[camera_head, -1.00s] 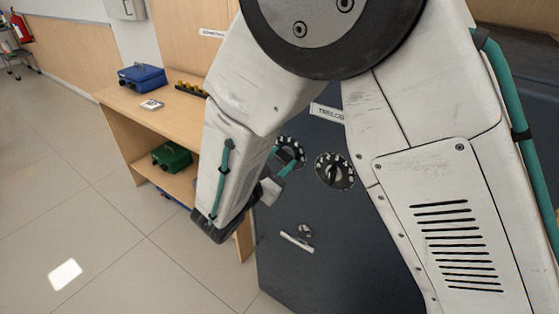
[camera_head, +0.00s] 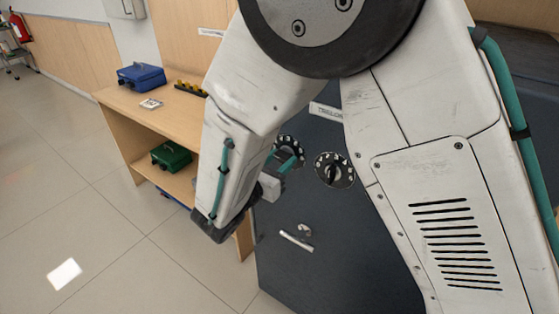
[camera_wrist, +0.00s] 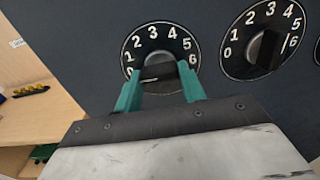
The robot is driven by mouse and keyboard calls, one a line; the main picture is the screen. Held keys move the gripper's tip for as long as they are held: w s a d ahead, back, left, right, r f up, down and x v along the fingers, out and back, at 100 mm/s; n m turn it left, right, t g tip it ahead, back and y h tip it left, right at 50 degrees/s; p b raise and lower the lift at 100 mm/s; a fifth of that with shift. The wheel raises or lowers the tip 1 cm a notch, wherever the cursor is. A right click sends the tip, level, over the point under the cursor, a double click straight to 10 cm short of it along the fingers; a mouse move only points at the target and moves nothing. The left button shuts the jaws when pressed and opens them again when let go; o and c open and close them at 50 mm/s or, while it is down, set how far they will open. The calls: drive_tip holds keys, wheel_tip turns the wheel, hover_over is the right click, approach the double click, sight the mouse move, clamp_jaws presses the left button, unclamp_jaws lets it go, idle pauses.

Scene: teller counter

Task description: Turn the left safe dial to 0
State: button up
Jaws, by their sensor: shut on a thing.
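The left safe dial (camera_wrist: 153,37) is a black disc with white numbers 0 to 6 on the dark safe door. My gripper (camera_wrist: 160,78) has its teal fingers on either side of the dial's black knob (camera_wrist: 159,72), shut on it. The knob's bar lies roughly level in the wrist view; the fingers hide part of it and the lower rim, and I cannot tell for sure which number it points at. In the head view the left dial (camera_head: 291,140) is partly hidden behind my gripper (camera_head: 283,161).
A second, similar dial (camera_head: 334,169) sits close on the right, also in the wrist view (camera_wrist: 238,52). A door handle (camera_head: 296,241) is below. A wooden desk (camera_head: 118,99) with a blue box (camera_head: 142,77) and a green box (camera_head: 171,156) stands left.

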drive_tip(key=o, duration=1)
drive_tip(key=v, duration=0.8)
